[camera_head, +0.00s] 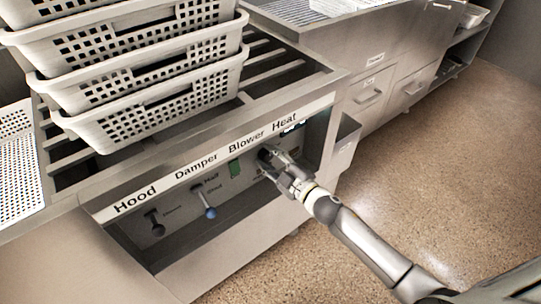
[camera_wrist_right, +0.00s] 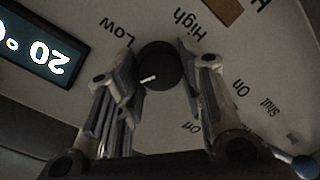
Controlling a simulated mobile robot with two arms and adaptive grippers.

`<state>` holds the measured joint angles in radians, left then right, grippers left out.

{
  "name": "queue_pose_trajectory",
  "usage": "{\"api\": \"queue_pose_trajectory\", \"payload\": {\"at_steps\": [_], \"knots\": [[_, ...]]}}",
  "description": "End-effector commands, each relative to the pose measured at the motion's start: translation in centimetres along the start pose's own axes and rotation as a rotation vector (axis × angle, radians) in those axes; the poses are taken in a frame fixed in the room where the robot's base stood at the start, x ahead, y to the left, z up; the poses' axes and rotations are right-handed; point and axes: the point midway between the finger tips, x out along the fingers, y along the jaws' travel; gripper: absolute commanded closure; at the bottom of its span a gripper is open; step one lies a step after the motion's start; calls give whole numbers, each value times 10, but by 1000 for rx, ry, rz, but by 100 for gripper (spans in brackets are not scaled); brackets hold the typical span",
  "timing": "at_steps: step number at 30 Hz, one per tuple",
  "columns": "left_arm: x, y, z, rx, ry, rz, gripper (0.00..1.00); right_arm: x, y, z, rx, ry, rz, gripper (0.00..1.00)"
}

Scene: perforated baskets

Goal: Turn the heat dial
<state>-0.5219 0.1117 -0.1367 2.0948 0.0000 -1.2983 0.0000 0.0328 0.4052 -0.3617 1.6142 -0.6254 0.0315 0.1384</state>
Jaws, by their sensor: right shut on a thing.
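The heat dial is a round black knob (camera_wrist_right: 160,65) with a short white mark on its lower left part in the right wrist view. The words Low and High stand on the panel at either side of it. My right gripper (camera_wrist_right: 163,72) has a finger on each side of the dial and is shut on it. In the head view the gripper (camera_head: 275,161) reaches the panel below the word Heat and hides most of the dial. A dark display (camera_wrist_right: 38,45) reading 20 sits left of the dial in the wrist view. My left gripper is not in view.
A green switch (camera_head: 235,168) and levers, one blue-tipped (camera_head: 210,212), sit left on the panel. The panel is recessed under a labelled ledge (camera_head: 190,171). Stacked white perforated baskets (camera_head: 150,119) stand above on a slatted counter. Open floor (camera_head: 450,170) lies to the right.

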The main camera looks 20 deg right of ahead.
Motion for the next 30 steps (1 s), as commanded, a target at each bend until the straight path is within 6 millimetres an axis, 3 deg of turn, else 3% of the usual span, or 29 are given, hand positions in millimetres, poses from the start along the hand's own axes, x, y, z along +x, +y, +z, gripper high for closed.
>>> {"api": "queue_pose_trajectory", "payload": {"at_steps": [15, 30], "knots": [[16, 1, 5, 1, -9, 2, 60, 0, -2, 0, -397, -24, 4, 88], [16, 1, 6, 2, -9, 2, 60, 0, -2, 0, -512, -29, 5, 88]]}}
